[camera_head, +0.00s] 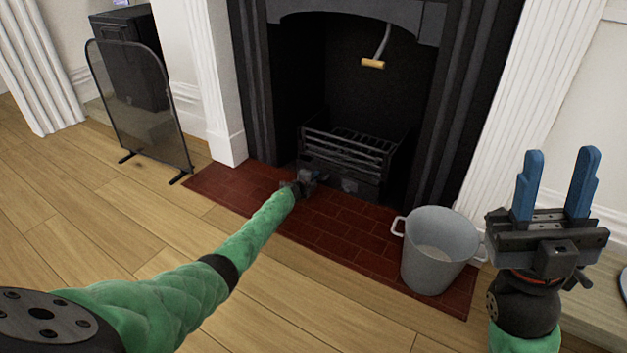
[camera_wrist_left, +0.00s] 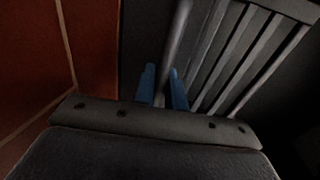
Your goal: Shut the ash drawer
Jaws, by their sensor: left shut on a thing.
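The ash drawer (camera_head: 349,185) is the dark, low front under the fire grate, partly hidden by my left gripper. How far it stands out is hard to tell. My left gripper (camera_head: 312,179) is low at the left end of that front. In the left wrist view its blue fingers (camera_wrist_left: 162,86) are close together on a grey bar (camera_wrist_left: 177,40), which looks like the drawer's handle. The exact contact is dark. My right gripper (camera_head: 557,162) is raised at the right, open and empty, with its blue fingers pointing up.
The barred grate (camera_head: 345,148) sits above the drawer inside the black fireplace. A grey metal bucket (camera_head: 437,250) stands on the red tiled hearth (camera_head: 335,225) at the right. A mesh fire screen (camera_head: 135,105) stands at the left. A wooden-handled pull (camera_head: 373,64) hangs above. Wooden floor lies in front.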

